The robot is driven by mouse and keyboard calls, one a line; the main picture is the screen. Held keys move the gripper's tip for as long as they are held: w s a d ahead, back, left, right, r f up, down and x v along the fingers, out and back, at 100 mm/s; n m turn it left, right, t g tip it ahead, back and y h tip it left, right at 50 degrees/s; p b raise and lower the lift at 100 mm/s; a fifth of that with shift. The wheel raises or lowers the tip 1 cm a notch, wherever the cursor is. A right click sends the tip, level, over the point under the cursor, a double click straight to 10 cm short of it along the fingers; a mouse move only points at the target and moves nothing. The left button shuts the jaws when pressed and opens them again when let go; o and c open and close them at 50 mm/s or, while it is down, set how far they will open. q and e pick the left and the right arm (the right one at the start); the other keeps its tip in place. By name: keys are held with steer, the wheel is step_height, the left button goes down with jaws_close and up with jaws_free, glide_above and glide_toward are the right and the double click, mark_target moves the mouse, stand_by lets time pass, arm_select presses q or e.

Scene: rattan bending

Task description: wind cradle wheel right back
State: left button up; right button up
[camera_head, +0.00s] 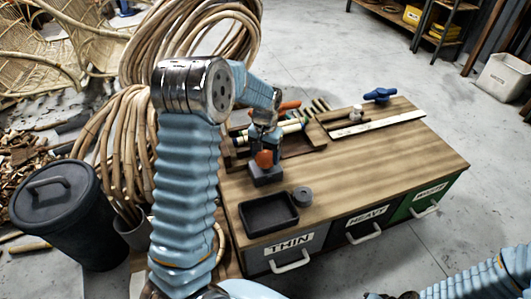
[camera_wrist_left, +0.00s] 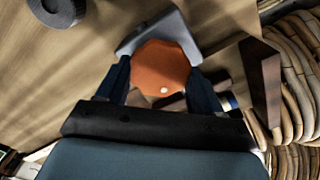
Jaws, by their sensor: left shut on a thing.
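The orange cradle wheel (camera_head: 264,158) sits on a small grey block (camera_head: 267,175) at the bench's left part. My left gripper (camera_head: 264,146) reaches it from above and is shut on it. In the left wrist view the wheel (camera_wrist_left: 160,70) is a faceted orange knob with a pale dot, held between the two dark fingers (camera_wrist_left: 161,85). The grey bracket (camera_wrist_left: 150,30) shows behind it. The wooden cradle (camera_head: 315,137) lies behind the gripper, partly hidden by my arm. My right arm enters at lower right; its gripper (camera_head: 393,295) is mostly cut off by the frame edge.
A black tray (camera_head: 246,222) and a dark grey roll (camera_head: 302,196) are on the wooden bench (camera_head: 390,160) in front of the wheel. A white strip (camera_head: 378,129) and a blue tool (camera_head: 380,94) lie farther back. Rattan coils (camera_head: 125,140) and a black bin (camera_head: 60,205) stand left.

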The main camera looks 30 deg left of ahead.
mark_target(266, 157)
arm_select(q)
steer(key=shift+n, duration=2)
steer(key=shift+p, duration=0.3)
steer(key=o, duration=1)
steer(key=shift+o, duration=0.2)
step_height(266, 157, up, 14)
steer(key=shift+p, duration=0.4)
steer(key=shift+f, duration=0.1)
